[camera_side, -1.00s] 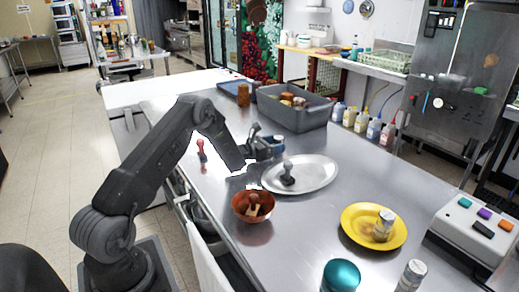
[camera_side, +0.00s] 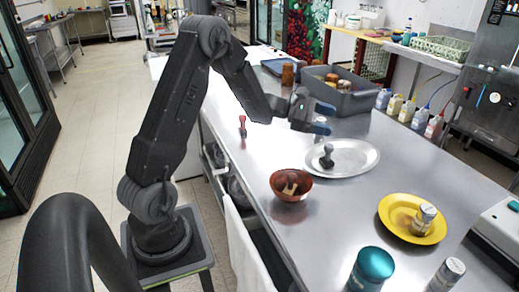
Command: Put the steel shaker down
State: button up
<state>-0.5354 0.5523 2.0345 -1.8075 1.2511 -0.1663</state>
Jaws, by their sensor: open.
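My gripper (camera_side: 322,119) is open and empty, its blue-tipped fingers raised above the counter near the far side of the oval metal platter (camera_side: 365,164). A small silver-topped cylinder (camera_side: 424,217), which may be the steel shaker, stands on the yellow plate (camera_side: 397,224) at right. A similar silver-topped cylinder (camera_side: 447,272) stands on the counter at the bottom right, partly cut off by the frame. I cannot tell which one is the steel shaker. My gripper is well apart from both.
A dark grey stamp-like piece (camera_side: 327,157) stands on the platter. A copper-coloured bowl (camera_side: 291,186) holds a wooden piece. A teal-lidded jar (camera_side: 371,268) is at the front, a red piece (camera_side: 242,127) at the left edge. A grey bin (camera_side: 352,100) stands behind. Bare counter lies between platter and plate.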

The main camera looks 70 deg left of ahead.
jog(key=s+d+r+m+g, duration=0.4)
jog(key=s+d+m, duration=0.3)
jog(key=d, duration=0.2)
jog(key=s+d+r+m+g, duration=0.4)
jog(key=s+d+m+g, duration=0.15)
jog(key=d, duration=0.25)
jog(key=s+m+t+y, duration=0.2)
jog(key=s+m+y, duration=0.7)
jog(key=s, duration=0.6)
jog(key=shift+s+d+f+m, duration=0.35)
jog(key=shift+s+f+m, duration=0.05)
jog(key=shift+m, duration=0.45)
jog(key=shift+o, duration=0.4)
jog(key=shift+s+a+m+y, duration=0.35)
jog(key=shift+m+y, duration=0.05)
jog(key=shift+y, duration=0.1)
